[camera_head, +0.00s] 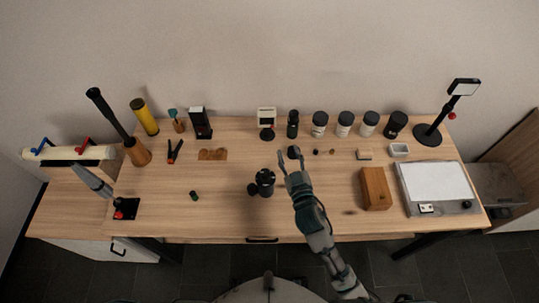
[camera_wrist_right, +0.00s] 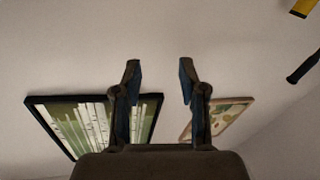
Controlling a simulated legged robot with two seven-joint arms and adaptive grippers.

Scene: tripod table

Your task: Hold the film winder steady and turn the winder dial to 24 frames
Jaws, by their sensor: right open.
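A black device that looks like the film winder (camera_head: 265,180) stands upright near the middle of the wooden table, with a small round part low on its left side. I cannot read any dial marks on it. My right gripper (camera_head: 290,160) is open and empty, just right of the black device and apart from it. In the right wrist view my right gripper (camera_wrist_right: 159,68) shows two spread fingers with nothing between them. My left gripper is not in view.
Lidded jars (camera_head: 344,124) and other items line the table's back edge. A wooden block (camera_head: 375,188) and a white light panel (camera_head: 436,182) lie to the right. A small dark cylinder (camera_head: 194,195) is left of the device, with bare table around it. Framed pictures (camera_wrist_right: 85,125) hang on the wall.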

